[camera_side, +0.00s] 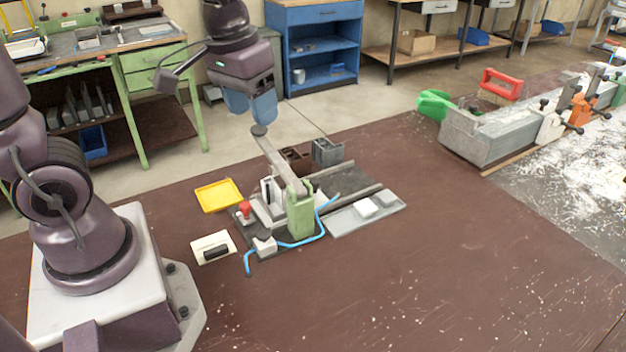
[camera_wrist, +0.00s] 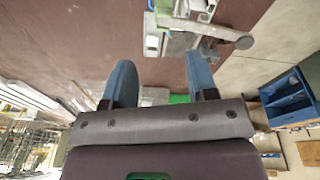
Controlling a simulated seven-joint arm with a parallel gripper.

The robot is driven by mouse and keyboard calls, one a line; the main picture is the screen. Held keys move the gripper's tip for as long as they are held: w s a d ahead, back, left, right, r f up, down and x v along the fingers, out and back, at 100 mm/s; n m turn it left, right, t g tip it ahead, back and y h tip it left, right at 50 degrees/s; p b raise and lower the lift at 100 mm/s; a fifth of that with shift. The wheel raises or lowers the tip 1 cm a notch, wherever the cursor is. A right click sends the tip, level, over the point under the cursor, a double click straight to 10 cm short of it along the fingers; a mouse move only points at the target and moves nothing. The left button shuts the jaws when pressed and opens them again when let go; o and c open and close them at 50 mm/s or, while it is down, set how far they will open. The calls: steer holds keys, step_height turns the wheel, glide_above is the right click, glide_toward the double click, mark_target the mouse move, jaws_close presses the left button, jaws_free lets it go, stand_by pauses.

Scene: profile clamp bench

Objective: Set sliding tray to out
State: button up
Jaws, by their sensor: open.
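The clamp fixture on the brown bench has a green post (camera_side: 300,212) and a long grey lever (camera_side: 272,158) ending in a round knob. A flat light-grey tray (camera_side: 347,222) with white blocks lies at its right side. I cannot tell for sure whether this is the sliding tray or how far out it is. My gripper (camera_side: 250,108) hangs above and behind the fixture, near the knob in the picture, apart from everything. In the wrist view its blue fingers (camera_wrist: 157,62) are spread and empty. The lever knob (camera_wrist: 243,43) shows at upper right there.
A yellow tray (camera_side: 219,195), a red button (camera_side: 245,207) and a blue hose (camera_side: 300,243) are around the fixture. A long grey profile (camera_side: 485,140) with clamps and a green piece (camera_side: 434,104) stands at right. The bench front is clear.

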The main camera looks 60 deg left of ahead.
steer(key=w+a+f+n+g, duration=0.2)
steer(key=w+a+f+n, duration=0.2)
steer(key=w+f+n, duration=0.35)
steer(key=n, duration=1.6)
glide_above(315, 181)
step_height(315, 181, down, 6)
step_height(315, 181, down, 13)
steer(key=shift+r, duration=0.1)
